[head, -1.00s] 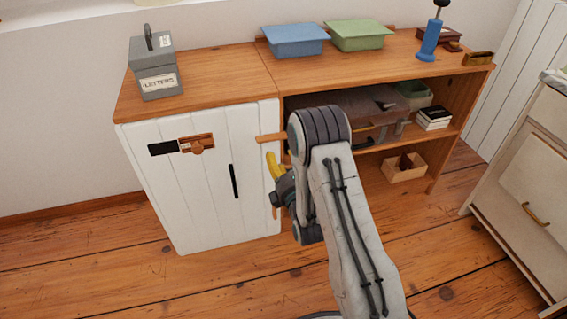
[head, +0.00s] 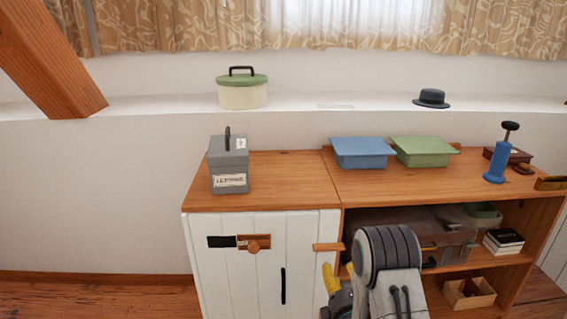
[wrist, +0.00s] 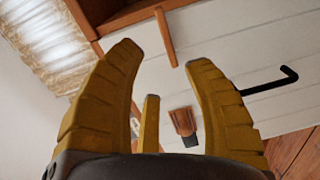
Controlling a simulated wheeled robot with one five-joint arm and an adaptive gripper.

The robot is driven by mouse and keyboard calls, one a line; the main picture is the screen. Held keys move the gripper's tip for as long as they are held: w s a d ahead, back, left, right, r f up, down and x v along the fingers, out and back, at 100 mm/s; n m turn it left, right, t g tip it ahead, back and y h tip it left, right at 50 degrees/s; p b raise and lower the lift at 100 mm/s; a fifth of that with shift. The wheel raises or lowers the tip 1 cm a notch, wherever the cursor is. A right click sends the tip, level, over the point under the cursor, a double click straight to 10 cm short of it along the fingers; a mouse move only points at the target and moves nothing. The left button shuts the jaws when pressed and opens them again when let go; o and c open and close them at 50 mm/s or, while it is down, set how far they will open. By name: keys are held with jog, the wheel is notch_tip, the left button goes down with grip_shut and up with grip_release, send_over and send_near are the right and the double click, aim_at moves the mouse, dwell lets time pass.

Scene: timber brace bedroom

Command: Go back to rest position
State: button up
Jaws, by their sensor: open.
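My gripper shows in the wrist view (wrist: 160,95) with its yellow fingers spread apart and nothing between them. In the head view a yellow finger of my gripper (head: 331,280) shows low in front of the cabinet, beside my folded arm. The rest of the gripper is partly cut off at the bottom edge. The white cabinet door (head: 262,275) is shut, with a wooden latch (head: 254,242) and a black handle (head: 283,286). The wrist view shows the white planks (wrist: 235,45) and the black handle (wrist: 270,83) beyond the fingers.
On the wooden top (head: 290,180) stand a grey letters box (head: 229,168), a blue bin (head: 362,153), a green bin (head: 424,151) and a blue stamp-like tool (head: 498,160). Open shelves to the right hold a brown case (head: 400,225) and a small wooden box (head: 468,293). Floor is free at left.

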jog(key=s+r+m+g+p, duration=0.35)
jog(key=r+p, duration=0.35)
jog(key=r, duration=0.4)
jog(key=s+r+m+g+p, duration=0.25)
jog(key=r+m+p, duration=0.35)
jog(key=r, duration=0.5)
jog(key=s+r+m+g+p, duration=0.4)
jog(key=s+r+p, duration=0.3)
jog(key=s, duration=0.7)
jog(key=s+r+m+g+p, duration=0.4)
jog(key=s+r+p, duration=0.4)
jog(key=s+r, duration=0.3)
jog(key=s, duration=0.2)
jog(key=shift+s+a+r, duration=0.15)
jog(key=shift+s+r, duration=0.2)
jog(key=shift+s, duration=0.05)
jog(key=shift+f, duration=0.1)
